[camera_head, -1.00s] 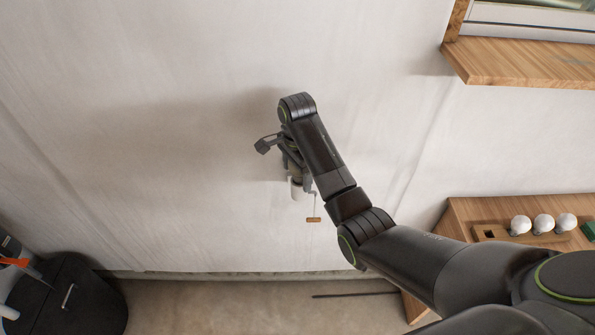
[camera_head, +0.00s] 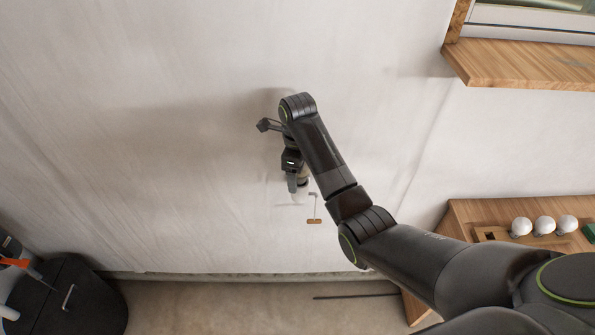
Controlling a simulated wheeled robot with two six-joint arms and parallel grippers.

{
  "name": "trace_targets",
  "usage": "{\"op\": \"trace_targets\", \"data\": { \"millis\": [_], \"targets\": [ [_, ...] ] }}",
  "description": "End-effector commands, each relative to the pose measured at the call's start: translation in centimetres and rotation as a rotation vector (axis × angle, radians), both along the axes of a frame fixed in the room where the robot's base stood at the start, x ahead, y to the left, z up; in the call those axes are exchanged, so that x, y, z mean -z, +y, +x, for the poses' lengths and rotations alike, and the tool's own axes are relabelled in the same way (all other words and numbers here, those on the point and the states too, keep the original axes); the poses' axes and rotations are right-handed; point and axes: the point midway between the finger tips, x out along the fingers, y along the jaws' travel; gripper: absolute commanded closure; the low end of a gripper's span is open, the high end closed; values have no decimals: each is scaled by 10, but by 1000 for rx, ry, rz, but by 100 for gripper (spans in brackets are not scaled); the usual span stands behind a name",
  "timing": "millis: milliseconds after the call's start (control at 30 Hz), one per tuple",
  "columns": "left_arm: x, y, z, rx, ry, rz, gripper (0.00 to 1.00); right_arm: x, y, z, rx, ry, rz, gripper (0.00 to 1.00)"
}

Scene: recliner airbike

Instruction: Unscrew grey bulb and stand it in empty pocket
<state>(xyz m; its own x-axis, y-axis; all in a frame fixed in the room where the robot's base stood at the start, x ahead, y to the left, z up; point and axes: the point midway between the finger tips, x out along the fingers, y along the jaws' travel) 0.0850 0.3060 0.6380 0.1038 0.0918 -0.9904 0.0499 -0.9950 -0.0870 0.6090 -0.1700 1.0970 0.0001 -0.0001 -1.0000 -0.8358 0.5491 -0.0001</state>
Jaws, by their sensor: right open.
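My right gripper (camera_head: 294,187) is in front of the pale wall at mid picture, fingers pointing down. It is open, though its jaws are partly hidden by my own arm. A small wall fitting with a pale part (camera_head: 303,179) shows just beside the fingers. A pull cord with a wooden end (camera_head: 314,221) hangs to its right. I cannot make out the grey bulb; the gripper and arm cover that area. A wooden holder (camera_head: 479,235) at the right carries white bulbs (camera_head: 544,225) standing upright. Its dark square empty pocket (camera_head: 490,236) is at the left end. My left gripper is not in view.
The holder stands on a wooden cabinet (camera_head: 470,212) with a green item (camera_head: 589,232) at the right edge. A wooden shelf (camera_head: 515,66) juts out at upper right. A black bin-like container (camera_head: 75,300) stands at lower left. The wall left of the gripper is clear.

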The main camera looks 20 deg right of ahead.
Motion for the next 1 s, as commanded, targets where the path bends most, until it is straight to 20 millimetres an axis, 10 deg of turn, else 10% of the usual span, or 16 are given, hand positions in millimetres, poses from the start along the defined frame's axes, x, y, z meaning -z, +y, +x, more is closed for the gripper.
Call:
{"op": "trace_targets", "data": {
  "millis": [1000],
  "targets": [
    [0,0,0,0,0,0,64,0,-3,2,629,0,0,27]
  ]
}}
